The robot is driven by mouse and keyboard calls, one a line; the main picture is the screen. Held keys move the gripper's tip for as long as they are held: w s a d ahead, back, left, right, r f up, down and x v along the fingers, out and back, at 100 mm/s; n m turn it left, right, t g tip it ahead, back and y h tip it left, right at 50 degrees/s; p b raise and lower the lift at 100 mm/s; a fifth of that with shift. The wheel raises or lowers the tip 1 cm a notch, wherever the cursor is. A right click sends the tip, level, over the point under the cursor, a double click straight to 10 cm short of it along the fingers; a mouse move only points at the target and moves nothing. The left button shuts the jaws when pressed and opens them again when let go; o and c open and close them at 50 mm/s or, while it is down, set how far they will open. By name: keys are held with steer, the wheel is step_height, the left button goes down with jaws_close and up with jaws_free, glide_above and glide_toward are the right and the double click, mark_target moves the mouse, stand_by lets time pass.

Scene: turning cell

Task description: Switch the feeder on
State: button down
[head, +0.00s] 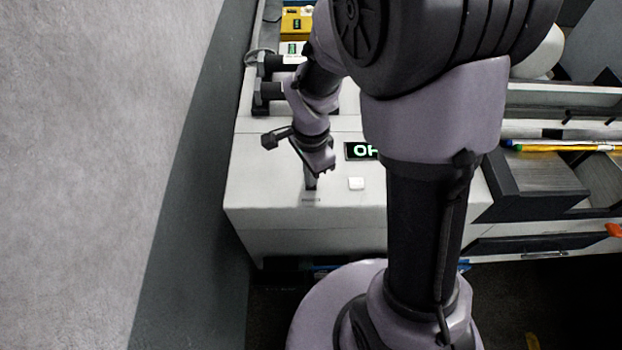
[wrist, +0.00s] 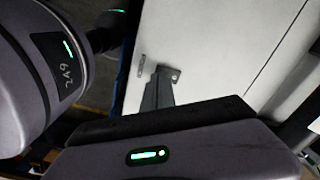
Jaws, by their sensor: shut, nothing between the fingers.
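My gripper (head: 311,185) is shut and empty, pointing down at the front left part of the white cabinet top (head: 260,180). In the wrist view the closed fingers of my gripper (wrist: 168,76) show over the same pale surface. A small dark label or slot (head: 311,200) lies just in front of the fingertips; I cannot tell whether they touch the top. A white square button-like piece (head: 356,184) sits to the right of the gripper. Behind it a black display (head: 354,151) shows green characters starting with O; my arm hides the rest. No feeder switch is clearly identifiable.
Dark brackets (head: 268,92) and a yellow box (head: 297,22) stand farther back. Dark open bins (head: 545,180) and a yellow rod (head: 560,147) are at the right. A grey wall (head: 120,130) runs along the left. The front left of the top is clear.

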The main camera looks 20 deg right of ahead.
steer(key=shift+f+b, duration=0.9)
stand_by(0.9)
steer(key=shift+r, duration=0.1)
step_height(320, 180, up, 7)
steer(key=p, duration=0.5)
